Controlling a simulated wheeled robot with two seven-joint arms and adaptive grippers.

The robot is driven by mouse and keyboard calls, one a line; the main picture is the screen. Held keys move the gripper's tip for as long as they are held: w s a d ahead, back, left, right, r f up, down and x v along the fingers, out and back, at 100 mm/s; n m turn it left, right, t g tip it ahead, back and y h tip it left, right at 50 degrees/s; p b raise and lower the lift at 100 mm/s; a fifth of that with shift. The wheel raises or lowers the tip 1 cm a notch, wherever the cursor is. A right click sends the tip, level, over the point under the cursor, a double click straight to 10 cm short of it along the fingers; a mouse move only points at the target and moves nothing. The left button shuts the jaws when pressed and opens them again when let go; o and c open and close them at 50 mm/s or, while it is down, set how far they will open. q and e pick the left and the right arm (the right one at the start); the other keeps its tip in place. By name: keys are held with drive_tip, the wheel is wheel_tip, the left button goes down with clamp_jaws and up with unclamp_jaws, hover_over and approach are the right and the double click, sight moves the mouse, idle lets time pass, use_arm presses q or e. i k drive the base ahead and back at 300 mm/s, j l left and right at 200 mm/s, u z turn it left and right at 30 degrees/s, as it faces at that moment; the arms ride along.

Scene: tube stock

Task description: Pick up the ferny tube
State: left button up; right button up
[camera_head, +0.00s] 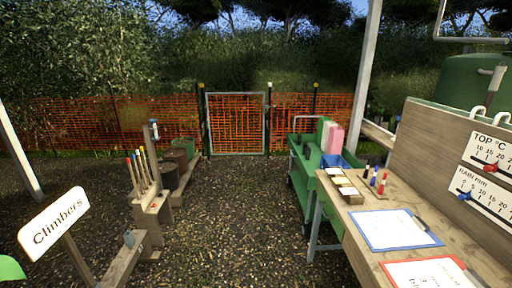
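I cannot make out a ferny tube in the head view. A bit of a plain green leaf shape (11,268) shows at the lower left edge, below a white sign reading "Climbers" (54,222); what it belongs to is cut off. Neither of my grippers is in view.
A wooden bench (375,268) on the right holds clipboards (394,229) and markers (373,176). A green trolley (308,190) stands beyond it. A wooden stand with coloured handles (152,205) is at left. Gravel (232,220) between is clear up to a gate (237,123) in orange mesh.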

sight(308, 149)
drive_tip(key=i+j+u, duration=0.15)
drive_tip(key=i+u, duration=0.45)
drive_tip(key=i, duration=1.1)
drive_tip(key=i+j+z, duration=0.1)
drive_tip(key=i+z, duration=0.15)
drive_tip(key=i, duration=0.15)
drive_tip(key=i+j+z, duration=0.2)
drive_tip(key=i, duration=0.25)
drive_tip(key=i+j+z, duration=0.15)
drive_tip(key=i+z, duration=0.3)
drive_tip(key=i+j+z, duration=0.2)
drive_tip(key=z, duration=0.25)
drive_tip(key=i+j+z, duration=0.25)
drive_tip(key=j+z, duration=0.2)
drive_tip(key=i+j+z, duration=0.15)
drive_tip(key=j+z, duration=0.3)
drive_tip(key=i+j+z, duration=0.2)
drive_tip(key=j, duration=0.15)
drive_tip(key=j+z, duration=0.15)
drive_tip(key=j, duration=0.15)
drive_tip(key=i+l, duration=0.55)
